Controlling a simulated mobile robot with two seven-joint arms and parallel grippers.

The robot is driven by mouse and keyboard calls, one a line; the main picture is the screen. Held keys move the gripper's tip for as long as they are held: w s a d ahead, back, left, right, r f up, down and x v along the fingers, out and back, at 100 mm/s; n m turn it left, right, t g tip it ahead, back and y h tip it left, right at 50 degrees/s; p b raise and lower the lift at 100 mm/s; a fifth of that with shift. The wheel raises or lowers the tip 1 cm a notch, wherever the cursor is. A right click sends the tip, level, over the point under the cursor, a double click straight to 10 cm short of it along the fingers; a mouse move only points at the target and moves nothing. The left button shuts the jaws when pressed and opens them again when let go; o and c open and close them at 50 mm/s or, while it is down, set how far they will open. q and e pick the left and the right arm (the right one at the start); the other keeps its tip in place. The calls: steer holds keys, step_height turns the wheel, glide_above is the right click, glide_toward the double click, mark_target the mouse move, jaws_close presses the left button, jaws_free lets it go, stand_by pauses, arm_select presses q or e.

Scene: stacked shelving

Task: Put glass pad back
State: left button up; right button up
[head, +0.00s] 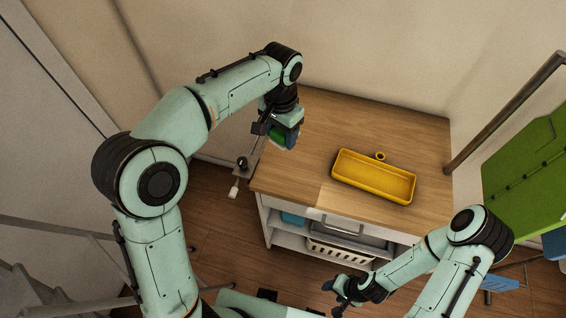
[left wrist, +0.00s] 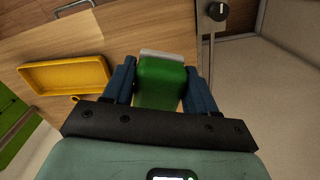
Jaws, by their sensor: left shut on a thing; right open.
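My left gripper (head: 284,134) is above the far left part of the wooden top (head: 310,125) of a low shelf unit. It is shut on a green pad-like block with a pale end, seen between the blue fingers in the left wrist view as the glass pad (left wrist: 160,82). In the head view only a bit of its green shows. My right gripper (head: 342,288) is open and empty, low in front of the shelf unit. An empty yellow tray (head: 375,178) lies on the right half of the top. It also shows in the left wrist view (left wrist: 65,75).
A small yellow ring (head: 380,156) is behind the tray. The unit's lower shelves hold a pale basket (head: 340,253) and a blue item (head: 293,218). A black knob (head: 242,163) on a rail is at the left edge. A green board (head: 530,160) stands right. The top's middle is clear.

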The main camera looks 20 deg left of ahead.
arm_select(q)
steer(key=b, duration=0.1)
glide_toward(281, 172)
steer(key=shift+f+b, duration=0.3)
steer(key=shift+f, duration=2.75)
arm_select(e)
steer(key=shift+s+f, duration=0.45)
steer(key=shift+f, duration=0.2)
steer(key=shift+s+f, duration=0.45)
steer(key=shift+f, duration=0.15)
arm_select(q)
steer(key=shift+f, duration=0.15)
steer(key=o, duration=1.4)
arm_select(e)
steer(key=shift+s+f, duration=0.1)
arm_select(q)
step_height(281, 172, up, 12)
steer(key=shift+r+p, duration=0.15)
steer(key=shift+p, duration=0.55)
arm_select(e)
steer(key=shift+w+r, duration=0.7)
steer(key=shift+r, duration=0.3)
